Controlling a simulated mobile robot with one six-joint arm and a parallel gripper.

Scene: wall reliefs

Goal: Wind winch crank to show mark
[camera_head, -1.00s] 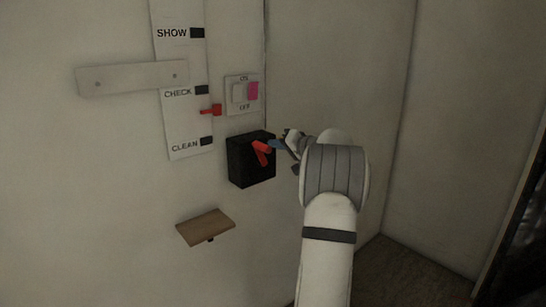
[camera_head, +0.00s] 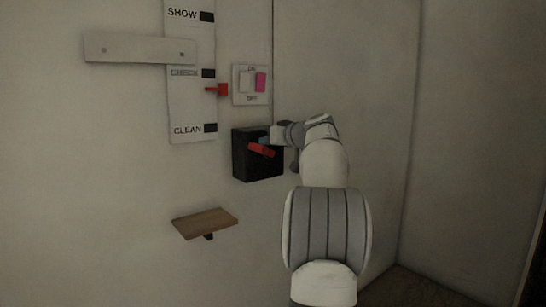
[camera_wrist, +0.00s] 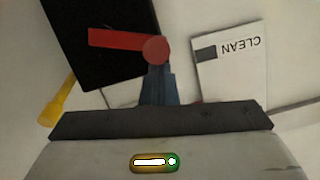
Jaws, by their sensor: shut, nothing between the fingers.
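The winch is a black box (camera_head: 244,163) on the wall with a red crank (camera_head: 262,151) on its face. In the wrist view the red crank arm (camera_wrist: 115,38) lies nearly level across the black box, with a round knob at its right end. My gripper (camera_head: 266,141) is shut, its blue-grey fingers at the crank; in the wrist view the fingertips (camera_wrist: 155,72) seem to touch or overlap the knob, contact unclear. The mark strip (camera_head: 190,106) reads SHOW, CHECK and CLEAN from top to bottom. A red pointer (camera_head: 218,89) sits just below the CHECK mark.
A switch plate (camera_head: 249,97) with a pink rocker is above the winch. A grey bar (camera_head: 130,48) crosses the strip. A small wooden shelf (camera_head: 205,222) juts out below left. A wall corner is to the right. A yellow rod (camera_wrist: 60,100) shows in the wrist view.

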